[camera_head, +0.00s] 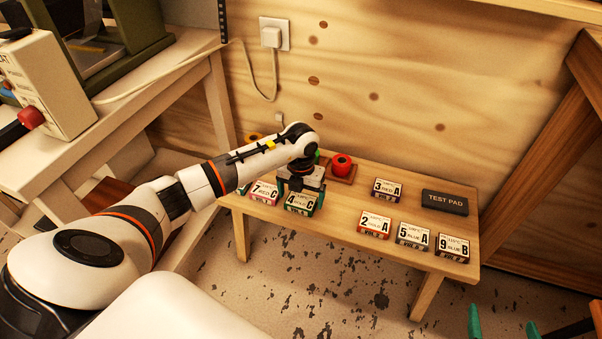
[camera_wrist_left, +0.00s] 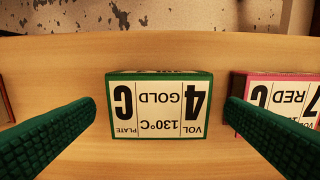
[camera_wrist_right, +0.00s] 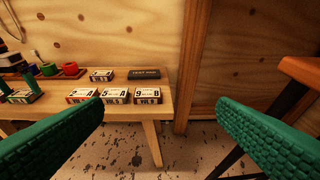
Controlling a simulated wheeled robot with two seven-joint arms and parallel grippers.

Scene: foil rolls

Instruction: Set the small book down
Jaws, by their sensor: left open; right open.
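A small book labelled 4 GOLD C (camera_head: 299,203), with a green edge, lies flat on the wooden bench at its front left. In the left wrist view the same book (camera_wrist_left: 160,108) lies between the spread green fingers of my left gripper (camera_wrist_left: 161,104), with a gap on each side. My left gripper (camera_head: 302,188) is open and hangs just over the book, pointing down; its fingertips are partly hidden in the head view. My right gripper (camera_wrist_right: 160,103) is open and empty, away from the bench's front right, and shows at the head view's lower right (camera_head: 503,325).
A 7 RED C book (camera_head: 263,192) lies close to the left. The books 3 RED A (camera_head: 387,189), 2 GOLD A (camera_head: 374,226), 5 BLUE A (camera_head: 413,236) and 9 BLUE B (camera_head: 453,246) lie right, with a test pad (camera_head: 445,202). A red roll (camera_head: 342,163) stands behind. The bench middle is clear.

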